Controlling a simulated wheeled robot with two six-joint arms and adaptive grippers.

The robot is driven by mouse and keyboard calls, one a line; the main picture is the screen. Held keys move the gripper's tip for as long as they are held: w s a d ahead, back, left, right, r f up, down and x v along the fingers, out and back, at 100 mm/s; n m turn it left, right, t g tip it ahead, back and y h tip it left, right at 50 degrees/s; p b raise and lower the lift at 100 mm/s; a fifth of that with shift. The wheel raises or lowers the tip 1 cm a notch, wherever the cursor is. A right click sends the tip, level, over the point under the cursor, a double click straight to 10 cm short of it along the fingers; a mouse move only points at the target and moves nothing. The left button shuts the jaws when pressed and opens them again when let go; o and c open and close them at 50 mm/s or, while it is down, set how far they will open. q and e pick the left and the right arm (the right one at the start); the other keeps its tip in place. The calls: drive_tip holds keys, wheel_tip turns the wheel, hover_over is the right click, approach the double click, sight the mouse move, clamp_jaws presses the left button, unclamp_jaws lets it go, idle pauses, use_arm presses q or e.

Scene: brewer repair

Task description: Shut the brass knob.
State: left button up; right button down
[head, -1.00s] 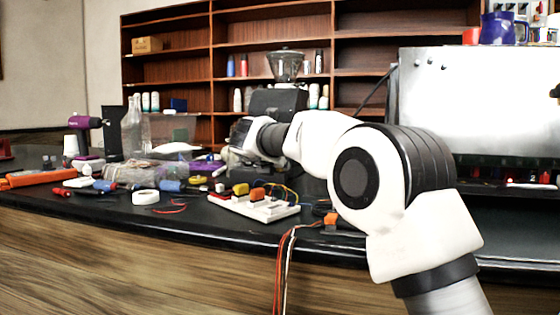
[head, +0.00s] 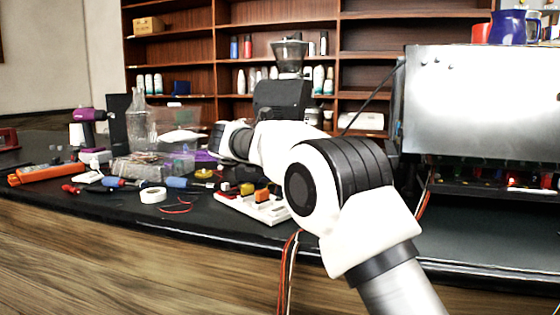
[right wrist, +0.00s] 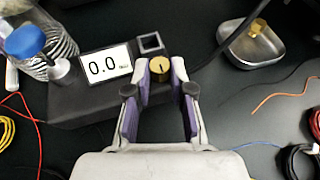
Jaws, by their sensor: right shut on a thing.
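The brass knob (right wrist: 158,68) shows in the right wrist view as a round brass cap at the edge of a dark box (right wrist: 85,100) with a display (right wrist: 103,66) reading 0.0. My right gripper (right wrist: 160,76) has its purple-padded fingertips on either side of the knob and is shut on it. In the head view my right arm reaches left across the bench; its fingers and the knob are hidden behind it. My left gripper is not in view.
A metal dish (right wrist: 250,46) with a brass piece in it lies right of the knob. A blue-capped thing (right wrist: 25,41) and a wire coil stand left. Loose wires lie around. In the head view, a white board (head: 258,207), a tape roll (head: 153,195) and a large steel machine (head: 480,100) occupy the bench.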

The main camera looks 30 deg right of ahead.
drive_tip(key=c, duration=1.3)
unclamp_jaws()
